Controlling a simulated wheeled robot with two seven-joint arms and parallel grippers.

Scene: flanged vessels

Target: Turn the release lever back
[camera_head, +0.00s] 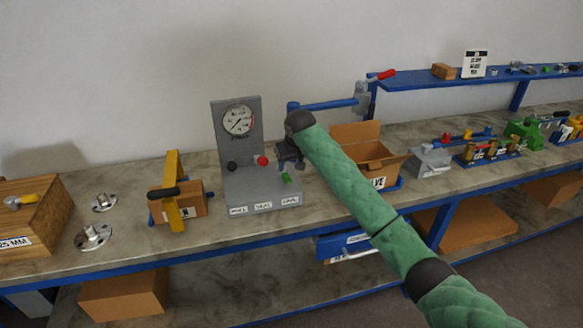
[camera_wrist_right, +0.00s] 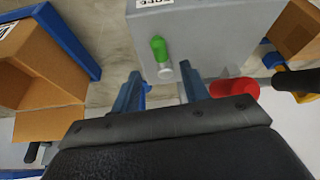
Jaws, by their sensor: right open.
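The grey gauge stand (camera_head: 262,193) stands upright on the bench, with a round dial (camera_head: 238,120) on its back plate. A small green-handled lever (camera_head: 286,177) is on its base at the right; I take it as the release lever. In the right wrist view the green lever (camera_wrist_right: 159,50) has a pale metal end. My right gripper (camera_head: 291,163) is above the lever, close to the stand. In the wrist view its open fingers (camera_wrist_right: 161,86) lie either side of the lever's line, with the lever just beyond the tips and nothing between them. My left gripper is not in view.
A red knob (camera_head: 262,160) and a black knob (camera_head: 232,166) are on the stand; the red knob (camera_wrist_right: 235,88) is close beside a finger. An open cardboard box (camera_head: 372,158) stands right of the stand.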

